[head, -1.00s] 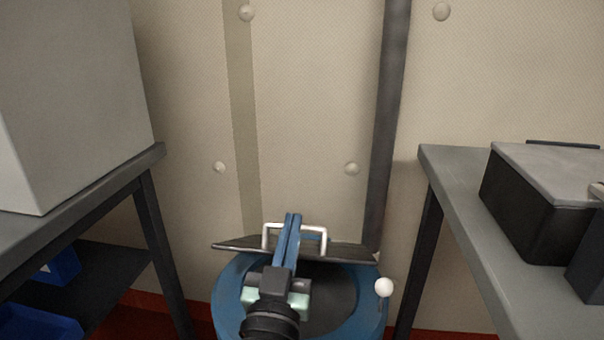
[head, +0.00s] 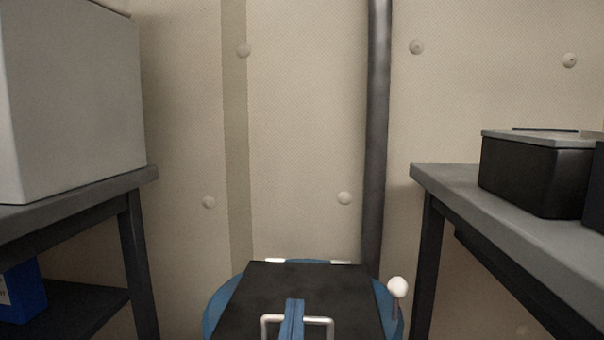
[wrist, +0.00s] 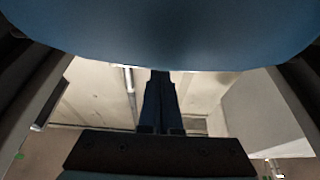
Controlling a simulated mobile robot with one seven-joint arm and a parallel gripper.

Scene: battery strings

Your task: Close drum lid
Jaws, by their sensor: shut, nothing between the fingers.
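The drum (head: 213,312) is blue and round, at the bottom middle of the head view. Its dark lid (head: 255,290) lies over the opening, roughly flat. I cannot tell whether it is fully seated. A pale handle (head: 325,321) is on the lid. My gripper (head: 293,304) is shut and empty, its blue fingers over the lid at the middle of the handle. Whether they touch the lid is unclear. The shut fingers also show in the wrist view (wrist: 160,85), below a large blue curved surface (wrist: 160,35), probably the drum. The drum's front is out of the head view.
A white ball-topped lever (head: 398,288) stands at the drum's right edge. Grey benches flank the drum at left (head: 90,192) and right (head: 450,195). A big grey box (head: 75,105) and a black case (head: 530,178) rest on them. A dark pipe (head: 376,130) runs up the wall behind.

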